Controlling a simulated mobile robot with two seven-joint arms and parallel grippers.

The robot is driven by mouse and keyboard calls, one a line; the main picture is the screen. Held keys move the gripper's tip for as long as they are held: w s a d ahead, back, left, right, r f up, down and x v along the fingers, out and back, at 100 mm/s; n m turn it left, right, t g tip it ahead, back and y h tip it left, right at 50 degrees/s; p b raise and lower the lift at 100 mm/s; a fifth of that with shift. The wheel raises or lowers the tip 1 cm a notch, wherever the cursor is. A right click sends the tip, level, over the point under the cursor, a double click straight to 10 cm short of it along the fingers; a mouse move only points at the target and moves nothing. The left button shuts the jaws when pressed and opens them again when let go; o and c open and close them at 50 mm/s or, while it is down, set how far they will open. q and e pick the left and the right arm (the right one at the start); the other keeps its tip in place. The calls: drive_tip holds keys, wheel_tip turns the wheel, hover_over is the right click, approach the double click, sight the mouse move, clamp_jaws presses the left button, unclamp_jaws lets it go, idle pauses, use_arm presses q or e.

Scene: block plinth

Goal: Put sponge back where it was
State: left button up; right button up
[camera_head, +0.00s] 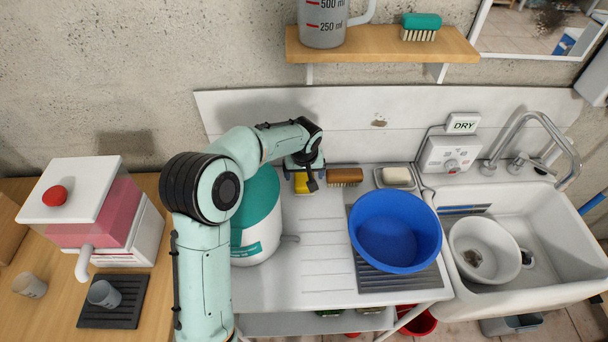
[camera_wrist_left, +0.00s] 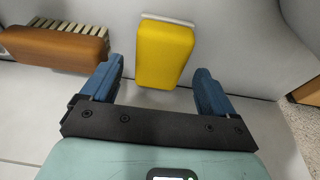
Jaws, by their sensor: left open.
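The yellow sponge (camera_wrist_left: 166,52) with a pale backing stands on its edge near the back wall of the counter in the left wrist view. In the head view the sponge (camera_head: 301,184) shows partly, behind and below my left gripper. My left gripper (camera_wrist_left: 153,88) is open, its two blue fingers on either side of the near end of the sponge, with gaps on both sides. In the head view my left gripper (camera_head: 304,176) is at the back of the counter. My right gripper is not in view.
A brown brush (camera_head: 344,176) lies right of the sponge, also in the left wrist view (camera_wrist_left: 56,46). A soap dish (camera_head: 395,178) is beyond it. A white-and-teal container (camera_head: 258,215) stands close left. A blue basin (camera_head: 394,232) is right. The front middle counter (camera_head: 310,270) is clear.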

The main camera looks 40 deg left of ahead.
use_arm(q)
drive_tip(key=v, duration=1)
drive_tip(key=shift+s, duration=0.1)
